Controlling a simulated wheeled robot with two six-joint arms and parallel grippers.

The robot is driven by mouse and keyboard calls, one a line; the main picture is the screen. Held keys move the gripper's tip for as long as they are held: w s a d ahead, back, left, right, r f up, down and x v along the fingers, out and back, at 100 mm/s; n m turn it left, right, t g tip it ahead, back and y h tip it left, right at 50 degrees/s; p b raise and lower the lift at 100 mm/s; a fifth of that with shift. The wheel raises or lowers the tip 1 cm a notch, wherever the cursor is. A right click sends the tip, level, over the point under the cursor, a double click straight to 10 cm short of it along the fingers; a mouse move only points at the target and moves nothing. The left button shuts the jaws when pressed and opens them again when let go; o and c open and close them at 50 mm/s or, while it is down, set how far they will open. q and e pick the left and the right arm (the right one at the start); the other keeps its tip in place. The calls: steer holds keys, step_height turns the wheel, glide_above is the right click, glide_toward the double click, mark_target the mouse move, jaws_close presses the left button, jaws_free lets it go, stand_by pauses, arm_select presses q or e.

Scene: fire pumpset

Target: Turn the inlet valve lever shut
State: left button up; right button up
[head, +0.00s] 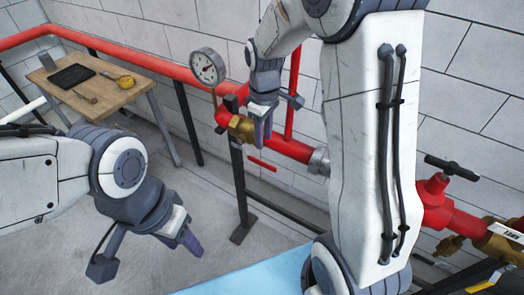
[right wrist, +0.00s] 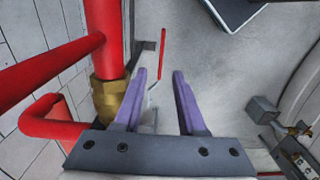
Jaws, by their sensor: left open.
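The inlet valve is a brass body (head: 240,128) on the red pipe below the gauge; it also shows in the right wrist view (right wrist: 106,100). Its lever has a red grip (head: 262,164), which also shows in the right wrist view (right wrist: 161,52) on a thin pale stem. The lever runs roughly along the pipe. My right gripper (head: 264,130) points down beside the valve, above the lever. Its purple fingers (right wrist: 160,75) are apart, and the lever shows in the gap beyond them, not gripped. My left gripper (head: 187,238) is open and empty, low at the left, away from the valve.
A pressure gauge (head: 207,67) stands above the pipe (head: 290,148). A wooden table (head: 95,92) with a tablet and a yellow tape measure stands at the back left. Another red valve (head: 437,190) is at the right. Dark pipe supports stand on the grey floor.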

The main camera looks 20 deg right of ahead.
mark_target(263, 162)
step_height(263, 162, down, 9)
steer(key=shift+s+a+f+p, duration=0.1)
steer(key=shift+f+p, duration=0.1)
steer(key=shift+p, duration=0.55)
steer(key=shift+c, duration=0.3)
jaws_close()
stand_by(0.7)
